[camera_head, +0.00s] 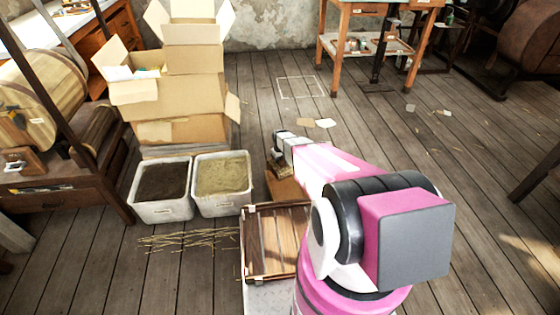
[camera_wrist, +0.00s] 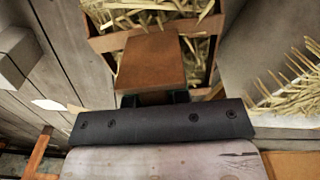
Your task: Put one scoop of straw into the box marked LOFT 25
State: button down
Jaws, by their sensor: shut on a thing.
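My gripper (camera_head: 284,164) is low over the floor, right of the two grey tubs. In the wrist view its dark fingers (camera_wrist: 154,98) are shut on a brown wooden block (camera_wrist: 150,65), which looks like a handle; whether it belongs to the scoop I cannot tell. Beyond the block, straw (camera_wrist: 150,17) shows between brown wooden or card walls (camera_wrist: 112,41). More straw (camera_wrist: 290,82) lies at the right of that view. A brown box (camera_head: 283,188) is partly hidden below my gripper in the head view. No LOFT 25 marking is readable.
One tub (camera_head: 165,209) holds dark material, the other (camera_head: 222,207) pale yellowish material. Stacked cardboard boxes (camera_head: 185,100) stand behind them. A slatted wooden crate (camera_head: 246,245) is in front, with loose straw (camera_head: 180,240) left of it. A workbench (camera_head: 372,8) stands at the back. Open floor lies right.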

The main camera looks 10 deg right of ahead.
aim_at(283, 164)
jog(key=shift+s+d+f+t+y, duration=0.25)
jog(key=shift+s+f+t+y, duration=0.05)
jog(key=shift+s+f+t, duration=0.3)
jog(key=shift+s+d+f+t+y, duration=0.2)
jog(key=shift+s+f+t+y, duration=0.1)
jog(key=shift+s+f+t, duration=0.3)
jog(key=s+t, duration=0.1)
jog(key=s+r+t+y, duration=0.1)
jog(key=shift+d+t, duration=0.3)
jog(key=shift+d, duration=0.1)
jog(key=shift+s+d+t+y, duration=0.2)
jog(key=shift+s+t+y, duration=0.05)
jog(key=shift+s+t, duration=0.25)
jog(key=shift+s+d+t+y, duration=0.25)
jog(key=shift+s+t, duration=0.1)
jog(key=shift+t, duration=0.25)
jog(key=shift+a, duration=0.1)
jog(key=shift+w+a, duration=0.1)
